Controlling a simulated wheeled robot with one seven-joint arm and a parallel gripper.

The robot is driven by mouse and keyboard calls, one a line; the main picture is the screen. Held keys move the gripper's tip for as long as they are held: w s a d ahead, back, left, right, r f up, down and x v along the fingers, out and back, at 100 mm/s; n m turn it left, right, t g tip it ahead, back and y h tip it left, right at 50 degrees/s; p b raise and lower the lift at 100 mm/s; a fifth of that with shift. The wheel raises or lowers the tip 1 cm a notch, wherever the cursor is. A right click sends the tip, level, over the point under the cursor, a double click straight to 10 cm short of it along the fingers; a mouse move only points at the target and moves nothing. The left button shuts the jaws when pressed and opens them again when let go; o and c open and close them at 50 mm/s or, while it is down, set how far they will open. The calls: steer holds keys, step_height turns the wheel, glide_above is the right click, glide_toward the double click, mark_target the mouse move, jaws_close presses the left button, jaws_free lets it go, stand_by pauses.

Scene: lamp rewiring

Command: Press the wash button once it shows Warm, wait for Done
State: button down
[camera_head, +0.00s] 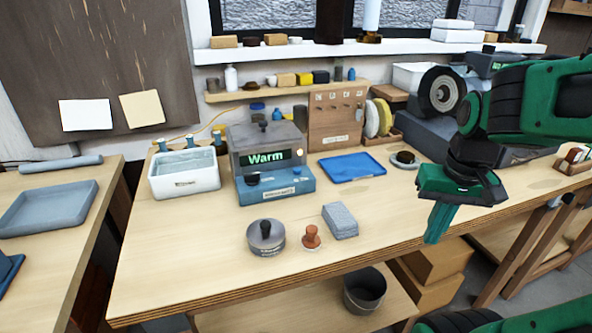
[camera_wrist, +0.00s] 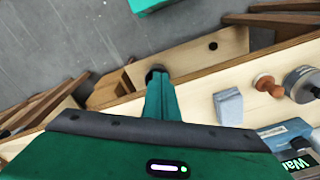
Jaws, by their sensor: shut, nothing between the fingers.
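The wash unit (camera_head: 270,190), a grey tank on a blue base, stands at the back of the bench. Its display (camera_head: 266,157) reads "Warm" in green, with a small pale light beside it. A dark round knob or button (camera_head: 252,179) sits on the left of the blue base; I cannot tell for sure that it is the wash button. The base also carries a pale label. My gripper (camera_head: 434,238) is shut and empty, pointing down near the bench's front edge, well right of the unit. In the wrist view the unit's display (camera_wrist: 298,164) is partly cut off at lower right.
A grey round pot with a black knob (camera_head: 266,238), a red-brown stamp-like piece (camera_head: 311,238) and a grey block (camera_head: 340,221) stand in front of the unit. A white basin (camera_head: 185,185) is at its left, a blue tray (camera_head: 352,168) at its right.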

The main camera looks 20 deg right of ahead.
steer(key=w+a+r+n+t+y, duration=0.1)
steer(key=w+a+r+t, duration=0.15)
steer(key=w, duration=0.75)
steer(key=w+a+r+n+t, duration=0.1)
steer(key=w+a+r, duration=0.15)
steer(key=w, duration=0.65)
step_height(320, 180, up, 5)
steer(key=n+t+y, duration=0.2)
steer(key=t+y, duration=0.1)
steer(key=y, duration=0.1)
glide_above(301, 170)
steer(key=shift+s+a+r, duration=0.1)
steer(key=shift+a+r, duration=0.05)
steer(key=shift+f, duration=4.4)
steer(key=shift+f, duration=0.15)
steer(key=shift+s+f, duration=0.1)
steer(key=shift+f, duration=0.15)
